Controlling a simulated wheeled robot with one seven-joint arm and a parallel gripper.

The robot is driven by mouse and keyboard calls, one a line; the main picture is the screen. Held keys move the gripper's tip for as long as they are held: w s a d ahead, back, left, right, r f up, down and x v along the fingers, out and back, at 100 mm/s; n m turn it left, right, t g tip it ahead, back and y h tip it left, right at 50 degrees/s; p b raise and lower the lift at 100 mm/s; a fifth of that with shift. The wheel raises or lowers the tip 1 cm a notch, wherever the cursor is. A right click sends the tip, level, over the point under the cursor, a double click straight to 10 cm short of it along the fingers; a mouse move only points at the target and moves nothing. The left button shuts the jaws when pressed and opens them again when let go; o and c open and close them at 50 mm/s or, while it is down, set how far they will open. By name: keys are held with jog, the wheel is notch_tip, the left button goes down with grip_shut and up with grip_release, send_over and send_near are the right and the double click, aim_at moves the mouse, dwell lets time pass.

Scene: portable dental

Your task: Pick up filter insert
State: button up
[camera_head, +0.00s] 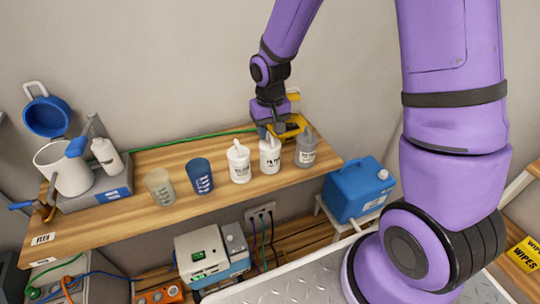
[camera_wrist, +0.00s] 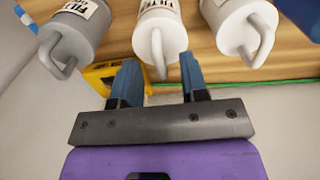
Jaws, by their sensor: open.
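Three labelled canisters with loop handles on top stand in a row on the wooden shelf. In the head view they are a left white one (camera_head: 238,166), a middle white one (camera_head: 270,158) and a right grey one (camera_head: 306,155). Label text looks like "FILTER", partly legible. The wrist view reverses the order: grey (camera_wrist: 78,32) at left, middle white (camera_wrist: 160,28), other white (camera_wrist: 238,22) at right. My gripper (camera_head: 271,126) is just above and behind the middle canister. Its blue fingers (camera_wrist: 160,75) are open, with that handle's end between them in the picture; contact cannot be told.
A clear cup (camera_head: 159,187) and a blue cup (camera_head: 200,176) stand left along the shelf (camera_head: 120,219). A blue jug (camera_head: 356,190) stands lower right. A green cable runs along the shelf's back.

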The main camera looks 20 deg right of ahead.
jog(key=shift+f, duration=0.95)
grip_shut()
dwell(0.7)
